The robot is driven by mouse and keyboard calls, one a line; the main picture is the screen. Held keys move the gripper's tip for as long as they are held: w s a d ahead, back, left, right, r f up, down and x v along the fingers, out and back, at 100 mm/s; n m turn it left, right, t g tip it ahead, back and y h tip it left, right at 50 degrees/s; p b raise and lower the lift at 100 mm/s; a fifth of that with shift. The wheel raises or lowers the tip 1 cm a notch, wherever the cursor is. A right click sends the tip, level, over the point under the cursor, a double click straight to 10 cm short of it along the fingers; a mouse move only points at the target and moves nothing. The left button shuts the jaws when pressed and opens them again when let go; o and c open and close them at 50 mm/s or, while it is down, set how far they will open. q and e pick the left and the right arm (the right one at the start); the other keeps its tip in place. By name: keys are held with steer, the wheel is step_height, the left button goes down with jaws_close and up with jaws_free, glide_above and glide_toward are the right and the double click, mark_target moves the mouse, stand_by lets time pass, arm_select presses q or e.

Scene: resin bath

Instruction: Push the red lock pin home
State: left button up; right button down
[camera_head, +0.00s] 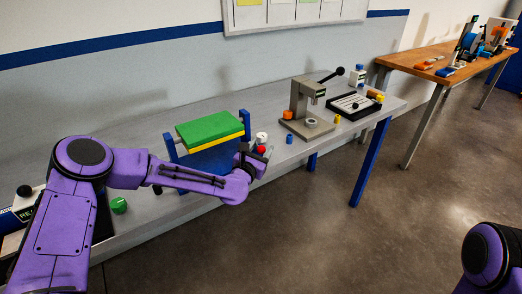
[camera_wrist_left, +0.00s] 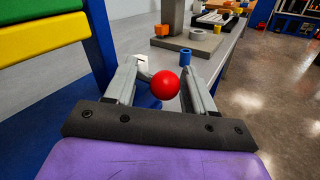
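The red lock pin shows as a round red knob (camera_head: 262,149) at the right end of a blue frame (camera_head: 170,147) on the grey bench. In the left wrist view the red knob (camera_wrist_left: 165,84) lies between the two grey fingers of my left gripper (camera_wrist_left: 164,82), with visible gaps on both sides. The gripper is open; it also shows in the head view (camera_head: 262,156). The pin's shaft is hidden behind the knob. The frame carries a green block (camera_head: 210,129) over a yellow layer (camera_head: 218,142). My right gripper is out of view.
A small blue cylinder (camera_head: 289,138) stands right of the frame. Farther right are a grey press (camera_head: 299,100) with a black lever and a black-edged tray (camera_head: 337,109). A green knob (camera_head: 119,205) lies at the left. Open floor lies in front of the bench.

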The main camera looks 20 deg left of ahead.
arm_select(q)
steer(key=s+b, duration=0.2)
steer(key=s, duration=0.8)
steer(key=shift+s+a, duration=0.3)
steer(key=shift+a, duration=0.05)
